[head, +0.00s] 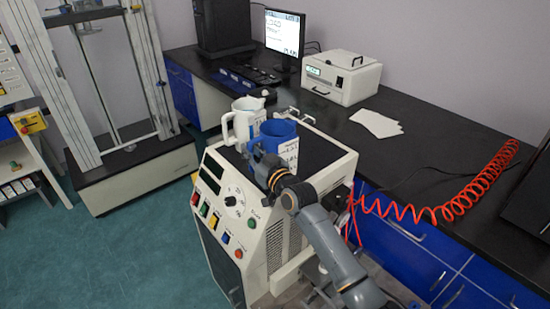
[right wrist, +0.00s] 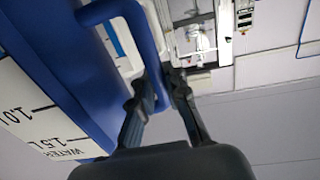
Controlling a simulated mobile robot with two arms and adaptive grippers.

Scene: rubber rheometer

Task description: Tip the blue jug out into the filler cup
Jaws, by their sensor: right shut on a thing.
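The blue jug (head: 279,130) is at the top of the cream machine, upright, with a white label on its side. In the right wrist view its blue wall (right wrist: 60,60) and a white label with volume marks fill the left side. My right gripper (head: 256,154) is shut on the jug's handle, which shows between the fingers in the wrist view (right wrist: 157,92). A white jug-shaped vessel (head: 243,122) stands just left of the blue jug; I cannot tell whether it is the filler cup. Whether the blue jug touches the machine top is unclear. My left gripper is not in view.
The cream machine (head: 235,190) has a dial and coloured buttons in front. Behind it, a dark bench (head: 430,140) carries a white instrument (head: 342,78), paper sheets (head: 377,123) and a monitor (head: 284,32). A coiled red hose (head: 440,212) lies right of my arm.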

